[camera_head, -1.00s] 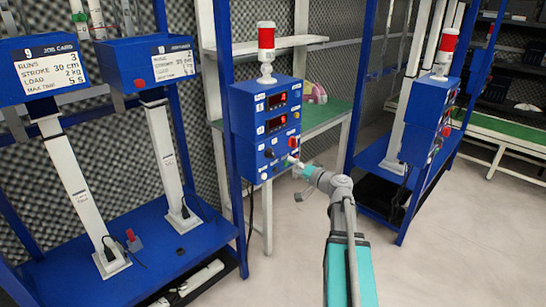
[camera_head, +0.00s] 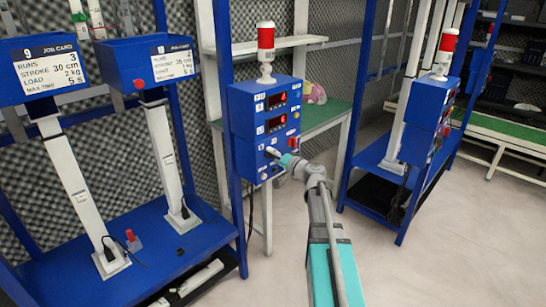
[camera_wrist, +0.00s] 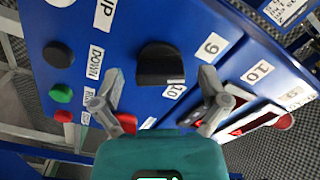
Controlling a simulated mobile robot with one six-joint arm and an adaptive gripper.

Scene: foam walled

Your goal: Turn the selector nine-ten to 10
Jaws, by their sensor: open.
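The selector nine-ten appears to be the black knob (camera_wrist: 160,62) in the wrist view, on a blue control box (camera_head: 238,120). A label 9 (camera_wrist: 211,47) is to its right in that view, and a label 10 (camera_wrist: 173,91) is just below it. Which label the knob points to I cannot tell. My gripper (camera_wrist: 160,97) is open and empty, its two fingertips apart on either side below the knob and not visibly touching it. In the head view my gripper (camera_head: 273,153) is at the lower front of the box and hides the knob.
The wrist view also shows another black knob (camera_wrist: 58,54), a green button (camera_wrist: 61,94) and a red button (camera_wrist: 64,116). Red-lit displays (camera_head: 277,100) and a red lamp (camera_head: 266,38) belong to the box. Blue shelving (camera_head: 402,165) stands right; open floor lies in front.

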